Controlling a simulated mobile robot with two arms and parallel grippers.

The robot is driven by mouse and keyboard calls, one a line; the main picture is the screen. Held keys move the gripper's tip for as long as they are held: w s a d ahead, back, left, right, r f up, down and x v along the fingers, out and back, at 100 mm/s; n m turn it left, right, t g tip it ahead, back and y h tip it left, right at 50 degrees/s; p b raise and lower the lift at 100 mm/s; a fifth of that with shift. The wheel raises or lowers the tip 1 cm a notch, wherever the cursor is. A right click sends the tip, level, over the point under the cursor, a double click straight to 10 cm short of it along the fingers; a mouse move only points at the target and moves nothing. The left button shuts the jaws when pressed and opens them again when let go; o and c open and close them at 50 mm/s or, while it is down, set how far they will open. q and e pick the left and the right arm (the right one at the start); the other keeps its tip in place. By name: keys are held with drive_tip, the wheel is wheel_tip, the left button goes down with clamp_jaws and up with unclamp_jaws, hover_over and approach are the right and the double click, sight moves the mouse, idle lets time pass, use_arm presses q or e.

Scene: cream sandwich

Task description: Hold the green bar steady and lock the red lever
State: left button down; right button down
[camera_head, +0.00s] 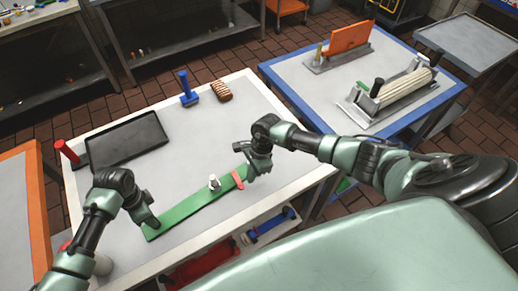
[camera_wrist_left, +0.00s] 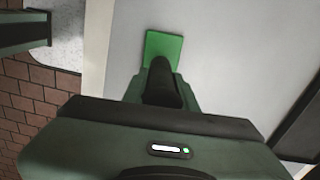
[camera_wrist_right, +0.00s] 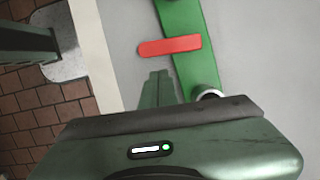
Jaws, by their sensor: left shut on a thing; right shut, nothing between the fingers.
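The green bar (camera_head: 190,211) lies flat on the grey tabletop, slanting from lower left to upper right. My left gripper (camera_head: 150,222) is shut on its left end; the left wrist view shows the bar's green tip (camera_wrist_left: 163,42) beyond the fingers. The red lever (camera_head: 238,180) sits near the bar's right end. In the right wrist view the lever (camera_wrist_right: 168,46) lies across the bar (camera_wrist_right: 180,16), one end jutting past its left edge. My right gripper (camera_head: 252,175) is shut and empty, close beside the lever; its fingertips (camera_wrist_right: 157,74) show apart from the lever.
A white-topped knob (camera_head: 214,184) stands on the bar left of the lever. A black tray (camera_head: 125,138), a red post (camera_head: 67,152), a blue stand (camera_head: 187,90) and a brown block (camera_head: 222,91) are farther back. The tabletop between is clear.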

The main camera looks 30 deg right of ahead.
drive_tip(key=shift+a, duration=0.7)
drive_tip(key=shift+s+a+m, duration=0.15)
drive_tip(key=shift+a+m, duration=0.2)
drive_tip(key=shift+m, duration=0.35)
drive_tip(key=shift+s+a+m+t, duration=0.2)
drive_tip(key=shift+a+m+t, duration=0.3)
drive_tip(key=shift+m, duration=0.5)
drive_tip(key=a+m, duration=0.1)
drive_tip(key=m, duration=0.1)
drive_tip(key=a+m, duration=0.1)
drive_tip(key=m, duration=0.1)
drive_tip(key=shift+a+m+t+h, duration=0.25)
drive_tip(key=shift+m+t+h, duration=0.05)
drive_tip(key=shift+h, duration=0.1)
drive_tip(key=a+m, duration=0.1)
drive_tip(key=m, duration=0.2)
drive_tip(key=shift+w+a+m+t+h, duration=0.3)
drive_tip(key=shift+w+a, duration=0.05)
drive_tip(key=shift+a, duration=0.05)
drive_tip(key=shift+w+a+m+h, duration=0.2)
drive_tip(key=shift+w+a+m, duration=0.1)
drive_tip(key=shift+m, duration=0.5)
drive_tip(key=shift+w+a+m+h, duration=0.2)
drive_tip(key=shift+w+m, duration=0.05)
drive_tip(key=shift+m, duration=0.55)
drive_tip(key=shift+w+a+m+h, duration=0.2)
drive_tip(key=shift+w+a+m, duration=0.1)
drive_tip(key=shift+m, duration=0.5)
